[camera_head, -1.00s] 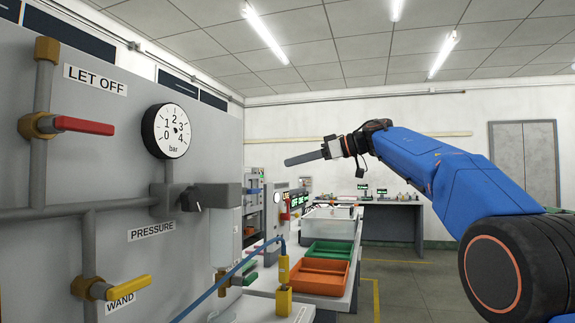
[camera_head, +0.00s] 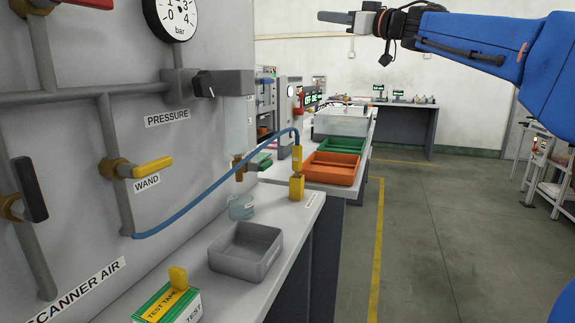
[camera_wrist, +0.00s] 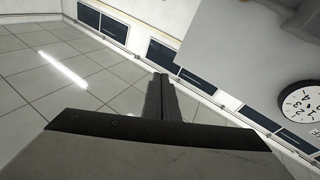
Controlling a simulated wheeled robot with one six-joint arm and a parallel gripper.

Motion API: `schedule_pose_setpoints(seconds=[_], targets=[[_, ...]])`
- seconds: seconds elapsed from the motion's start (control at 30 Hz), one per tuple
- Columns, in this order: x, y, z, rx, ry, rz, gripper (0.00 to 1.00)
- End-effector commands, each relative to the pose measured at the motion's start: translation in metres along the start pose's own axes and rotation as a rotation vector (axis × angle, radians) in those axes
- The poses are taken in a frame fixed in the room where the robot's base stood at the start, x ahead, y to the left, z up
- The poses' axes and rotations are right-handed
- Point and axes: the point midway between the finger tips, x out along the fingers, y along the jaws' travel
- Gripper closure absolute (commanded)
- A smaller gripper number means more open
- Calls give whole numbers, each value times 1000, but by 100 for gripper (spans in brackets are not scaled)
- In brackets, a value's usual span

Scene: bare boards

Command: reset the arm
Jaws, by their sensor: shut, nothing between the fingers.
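My gripper (camera_head: 336,17) is at the top of the head view, on the end of my blue arm. It points left, held high in front of the far white wall and above the bench, clear of everything. In the wrist view its two dark fingers (camera_wrist: 161,98) lie together with nothing between them. The wrist view looks toward the ceiling and the panel's upper part, with the pressure gauge (camera_wrist: 300,102) at its right edge.
A grey panel (camera_head: 85,75) with valves stands at left. The bench holds a grey tray (camera_head: 246,262), a test tape box (camera_head: 168,305), a yellow wand holder (camera_head: 297,187), an orange bin (camera_head: 330,178) and a green bin (camera_head: 341,145).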

Motion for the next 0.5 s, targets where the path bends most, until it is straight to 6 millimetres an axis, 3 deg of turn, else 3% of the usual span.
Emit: schedule_pose_setpoints(seconds=[0.13,0.23,0.37,0.5], targets=[[-46,19,0,-4,38,239,100],[-84,32,15,3,17,401,100],[-141,40,53,27,-66,597,100],[-207,34,109,71,-208,765,100]])
